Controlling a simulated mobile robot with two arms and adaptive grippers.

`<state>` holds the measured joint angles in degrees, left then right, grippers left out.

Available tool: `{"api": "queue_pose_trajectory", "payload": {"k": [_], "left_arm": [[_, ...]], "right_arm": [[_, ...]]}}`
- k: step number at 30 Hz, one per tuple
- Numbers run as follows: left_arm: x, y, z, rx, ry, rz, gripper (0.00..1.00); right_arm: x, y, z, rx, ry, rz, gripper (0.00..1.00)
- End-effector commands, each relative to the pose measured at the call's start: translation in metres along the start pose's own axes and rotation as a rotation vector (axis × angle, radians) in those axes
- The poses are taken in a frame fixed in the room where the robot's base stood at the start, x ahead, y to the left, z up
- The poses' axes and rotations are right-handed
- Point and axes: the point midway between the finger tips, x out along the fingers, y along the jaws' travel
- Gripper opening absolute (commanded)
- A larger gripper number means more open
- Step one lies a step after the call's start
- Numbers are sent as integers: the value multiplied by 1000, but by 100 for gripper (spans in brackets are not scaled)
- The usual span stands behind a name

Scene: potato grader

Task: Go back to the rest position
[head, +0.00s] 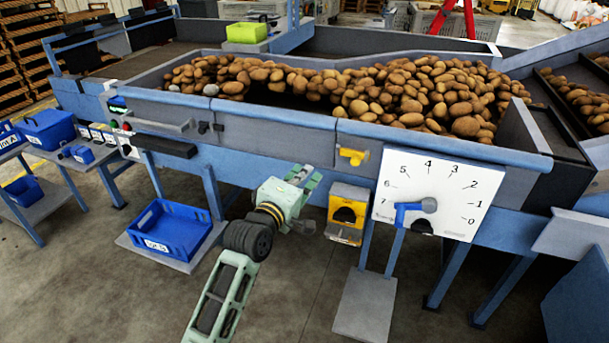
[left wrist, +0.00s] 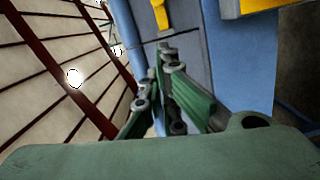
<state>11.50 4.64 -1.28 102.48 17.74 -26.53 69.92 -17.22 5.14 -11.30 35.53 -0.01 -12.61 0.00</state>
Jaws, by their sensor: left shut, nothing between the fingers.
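My right gripper is in neither view.
Potatoes (head: 400,90) fill the grader's trough. A yellow box (head: 347,212), a yellow handle (head: 352,157) and a white dial (head: 455,200) with a blue lever are on its front. A blue crate (head: 195,235) stands low at left. Floor (head: 300,300) in front is bare.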

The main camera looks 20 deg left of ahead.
Motion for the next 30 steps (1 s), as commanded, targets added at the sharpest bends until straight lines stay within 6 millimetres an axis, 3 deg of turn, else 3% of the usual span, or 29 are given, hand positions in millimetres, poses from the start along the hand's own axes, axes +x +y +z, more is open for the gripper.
{"api": "queue_pose_trajectory", "payload": {"k": [14,17,20,26,30], "left_arm": [[-2,0,0,0,0,-1,0],[-2,-13,2,15,-2,-22,0],[-2,-53,8,69,-11,-89,0],[-25,-193,34,281,-79,-314,0],[-64,-292,56,442,-166,-468,0]], "right_arm": [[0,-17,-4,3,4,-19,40],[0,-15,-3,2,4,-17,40],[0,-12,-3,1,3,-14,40],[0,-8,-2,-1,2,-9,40],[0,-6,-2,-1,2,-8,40]]}}
